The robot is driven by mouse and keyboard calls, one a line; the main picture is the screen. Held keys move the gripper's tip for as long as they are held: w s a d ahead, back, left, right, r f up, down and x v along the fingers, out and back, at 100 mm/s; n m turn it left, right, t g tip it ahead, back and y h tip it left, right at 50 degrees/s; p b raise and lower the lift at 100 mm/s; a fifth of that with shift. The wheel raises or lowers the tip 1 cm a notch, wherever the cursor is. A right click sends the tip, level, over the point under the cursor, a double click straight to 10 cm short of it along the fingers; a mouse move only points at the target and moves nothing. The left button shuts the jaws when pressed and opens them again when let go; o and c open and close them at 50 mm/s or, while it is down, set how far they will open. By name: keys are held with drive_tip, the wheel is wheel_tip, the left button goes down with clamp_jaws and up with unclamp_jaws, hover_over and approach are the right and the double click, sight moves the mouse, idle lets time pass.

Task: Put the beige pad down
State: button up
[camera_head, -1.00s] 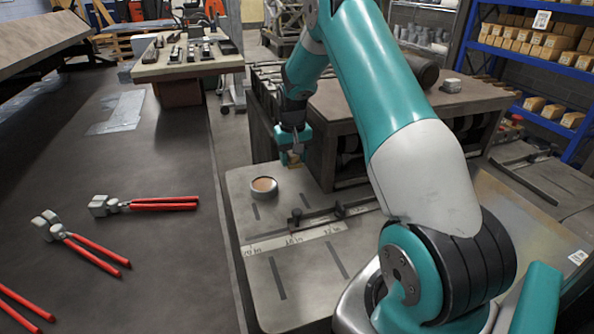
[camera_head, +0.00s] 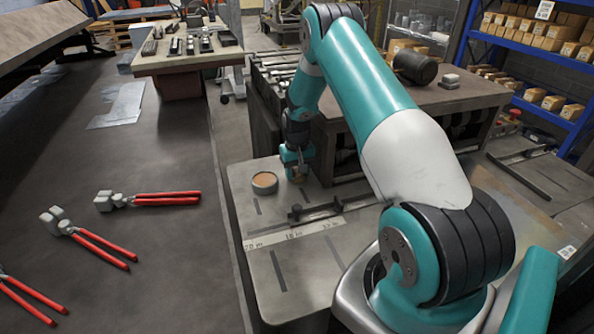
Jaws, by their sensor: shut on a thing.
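My gripper (camera_head: 299,175) is low over the back of the grey plate (camera_head: 307,250) with printed scale marks. It is shut on the beige pad (camera_head: 300,172), which shows only as a small brownish patch at the fingertips. The jaws hide most of the pad. I cannot tell whether the pad touches the plate. A round tin (camera_head: 264,181) with tan contents stands on the plate just left of my gripper.
A dark bar (camera_head: 315,211) with small stops lies across the plate. Red-handled tools (camera_head: 150,199) lie on the left bench. A heavy bench (camera_head: 325,150) stands close behind my gripper, with a dark mallet (camera_head: 418,68) on top. The plate's front is clear.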

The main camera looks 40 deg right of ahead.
drive_tip(key=o, duration=1)
drive_tip(key=shift+f, duration=0.1)
wheel_tip(320, 180, up, 12)
drive_tip(key=b, duration=0.3)
drive_tip(key=s+a+r+n+y, duration=0.15)
drive_tip(key=a+r, duration=0.25)
drive_tip(key=a, duration=0.4)
drive_tip(key=s+a+r+n+t, duration=0.1)
drive_tip(key=s+a+r+n, duration=0.2)
drive_tip(key=a, duration=0.4)
drive_tip(key=s+a+r+n, duration=0.15)
drive_tip(key=a+r, duration=0.25)
drive_tip(key=a, duration=0.4)
drive_tip(key=s+a+r+n+y, duration=0.1)
drive_tip(key=s+a+n, duration=0.1)
drive_tip(key=s+a, duration=0.3)
drive_tip(key=s+a+r+n, duration=0.1)
drive_tip(key=s+a, duration=0.3)
drive_tip(key=s, duration=0.6)
drive_tip(key=s+a+r+n+g+y, duration=0.1)
drive_tip(key=s+a+n, duration=0.2)
drive_tip(key=s+a, duration=0.2)
drive_tip(key=shift+s+a+r+y, duration=0.2)
drive_tip(key=shift+s, duration=0.4)
drive_tip(key=shift+s+a+r+y, duration=0.15)
drive_tip(key=shift+s, duration=0.45)
